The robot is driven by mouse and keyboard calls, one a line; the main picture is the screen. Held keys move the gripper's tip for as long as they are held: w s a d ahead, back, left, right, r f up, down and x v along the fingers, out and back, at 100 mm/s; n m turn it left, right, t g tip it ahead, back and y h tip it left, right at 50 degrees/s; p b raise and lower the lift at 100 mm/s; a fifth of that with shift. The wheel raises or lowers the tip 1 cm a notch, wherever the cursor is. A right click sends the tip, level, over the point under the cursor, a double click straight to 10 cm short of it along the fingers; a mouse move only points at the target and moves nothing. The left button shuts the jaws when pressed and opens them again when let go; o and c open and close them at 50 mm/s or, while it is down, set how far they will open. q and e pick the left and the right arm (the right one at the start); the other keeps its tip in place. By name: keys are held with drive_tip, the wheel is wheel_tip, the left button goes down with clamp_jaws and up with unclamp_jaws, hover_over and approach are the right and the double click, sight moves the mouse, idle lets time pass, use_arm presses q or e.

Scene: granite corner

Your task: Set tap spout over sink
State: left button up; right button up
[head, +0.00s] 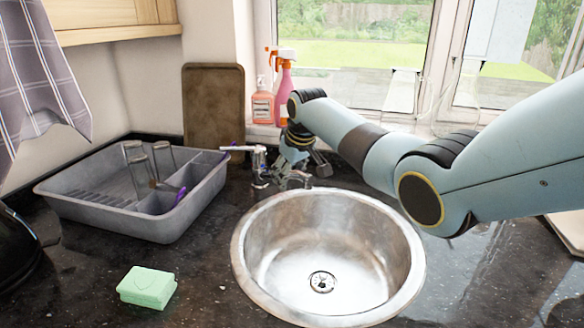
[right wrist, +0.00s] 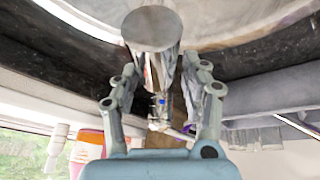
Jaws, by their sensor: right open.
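The chrome tap (head: 260,166) stands on the dark counter behind the sink's left rim, with a pale lever reaching left. The round steel sink (head: 248,262) is empty, with a drain in its floor. My right gripper (head: 300,172) is just right of the tap and hides part of it. In the right wrist view my right gripper (right wrist: 168,80) is open, its fingers on either side of the grey tap spout (right wrist: 150,30). I cannot tell whether either finger touches it. The spout's round end appears near the sink rim (right wrist: 240,25). My left gripper is not in view.
A grey dish rack (head: 150,226) with several glasses stands left of the tap. A green sponge (head: 147,287) lies at front left. Spray bottles (head: 283,90) stand on the windowsill, and a brown board (head: 213,105) leans on the wall.

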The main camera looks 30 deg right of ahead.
drive_tip(key=v, duration=1.1)
drive_tip(key=shift+s+r, duration=0.15)
drive_tip(key=shift+r, duration=0.25)
